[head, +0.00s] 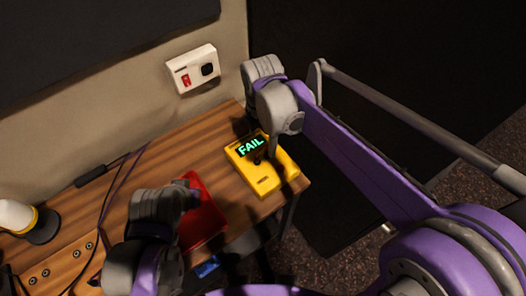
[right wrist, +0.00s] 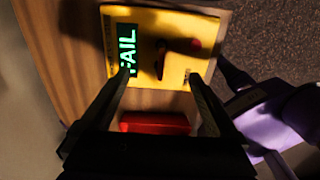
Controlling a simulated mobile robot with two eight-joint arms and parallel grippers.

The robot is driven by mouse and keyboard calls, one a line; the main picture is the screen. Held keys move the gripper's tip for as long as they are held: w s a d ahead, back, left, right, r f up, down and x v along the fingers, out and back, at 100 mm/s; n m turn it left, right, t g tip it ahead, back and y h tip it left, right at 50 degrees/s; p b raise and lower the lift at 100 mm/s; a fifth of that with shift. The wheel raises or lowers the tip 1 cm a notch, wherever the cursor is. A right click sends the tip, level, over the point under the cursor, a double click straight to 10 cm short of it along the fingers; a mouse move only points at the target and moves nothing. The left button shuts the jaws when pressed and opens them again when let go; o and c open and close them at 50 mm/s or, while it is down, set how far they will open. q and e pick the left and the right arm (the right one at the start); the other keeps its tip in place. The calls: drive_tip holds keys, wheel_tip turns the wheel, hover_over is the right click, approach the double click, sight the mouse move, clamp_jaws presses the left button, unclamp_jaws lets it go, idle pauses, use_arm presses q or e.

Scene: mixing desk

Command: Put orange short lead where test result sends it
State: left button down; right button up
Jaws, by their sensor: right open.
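The yellow tester (head: 264,181) sits at the right end of the wooden desk, its screen reading FAIL in green. It also fills the top of the right wrist view (right wrist: 145,83). My right gripper (right wrist: 162,75) is open and empty, its fingertips over the tester's near edge. A small red part (right wrist: 193,46) and a dark part show on the tester; I cannot tell if either is a lead. I cannot make out an orange short lead. A red tray (head: 207,216) lies left of the tester; my left gripper (head: 187,196) is over it, fingers unclear.
A white wall box (head: 193,69) with a red switch is above the desk. Dark and purple cables (head: 108,190) run along the left, near a white and yellow object (head: 18,215). A blue thing (head: 207,266) shows below the desk's front edge.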

use_arm(q)
drive_tip(key=b, duration=0.3)
hover_over(201, 214)
wheel_tip(201, 214, down, 5)
drive_tip(key=shift+f, duration=0.15)
use_arm(e)
wheel_tip(201, 214, down, 7)
drive_tip(key=shift+s, duration=0.1)
drive_tip(key=shift+c, duration=0.2)
clamp_jaws()
idle(0.6)
idle(0.9)
drive_tip(key=shift+r, duration=0.2)
